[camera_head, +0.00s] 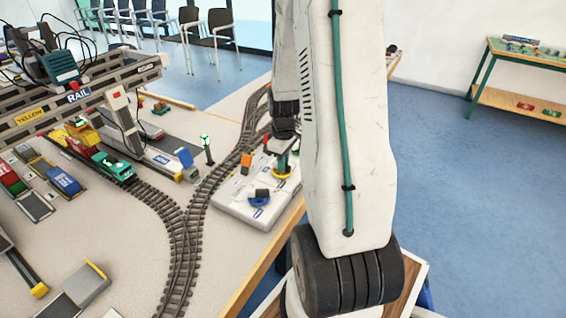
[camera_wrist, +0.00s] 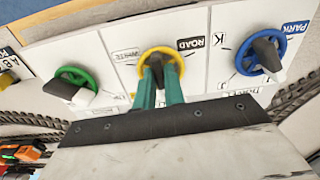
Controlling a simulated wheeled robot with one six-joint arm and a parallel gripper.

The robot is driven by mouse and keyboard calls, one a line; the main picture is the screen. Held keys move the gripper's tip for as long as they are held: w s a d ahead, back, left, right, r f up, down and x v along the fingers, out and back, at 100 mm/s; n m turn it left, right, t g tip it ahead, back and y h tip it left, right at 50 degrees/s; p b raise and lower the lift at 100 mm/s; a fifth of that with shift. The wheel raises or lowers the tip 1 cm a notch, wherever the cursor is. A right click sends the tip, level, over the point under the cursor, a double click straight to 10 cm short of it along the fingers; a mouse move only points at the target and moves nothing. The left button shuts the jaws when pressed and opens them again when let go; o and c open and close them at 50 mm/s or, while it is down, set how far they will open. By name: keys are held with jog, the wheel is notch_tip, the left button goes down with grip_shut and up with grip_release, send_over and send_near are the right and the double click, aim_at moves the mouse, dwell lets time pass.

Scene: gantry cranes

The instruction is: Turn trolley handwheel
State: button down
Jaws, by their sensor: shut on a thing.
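A yellow handwheel (camera_wrist: 178,57) stands on a white control panel, between WHITE and ROAD labels, at the top middle of the wrist view. In the head view it shows as a yellow ring (camera_head: 282,175) under my arm. My gripper (camera_wrist: 159,66) is shut on this wheel's dark middle part, its two teal fingers reaching down over it; the fingers hide part of it. A blue handwheel (camera_wrist: 240,61) by a PARK label is to the right, and a green handwheel (camera_wrist: 90,76) to the left. Neither is touched. I cannot read a trolley label on any wheel.
The pale panel box (camera_head: 240,210) sits at the table's right edge. Model tracks (camera_head: 180,240) curve beside it. A green signal (camera_head: 206,143) stands near the tracks. Open blue floor lies right.

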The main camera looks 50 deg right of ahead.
jog(key=n, duration=0.6)
jog(key=shift+w+d, duration=0.1)
jog(key=shift+d, duration=0.05)
dwell(0.4)
jog(key=c, duration=1.5)
grip_release()
jog(key=shift+r, duration=0.1)
notch_tip(320, 180, up, 8)
jog(key=shift+f, duration=0.15)
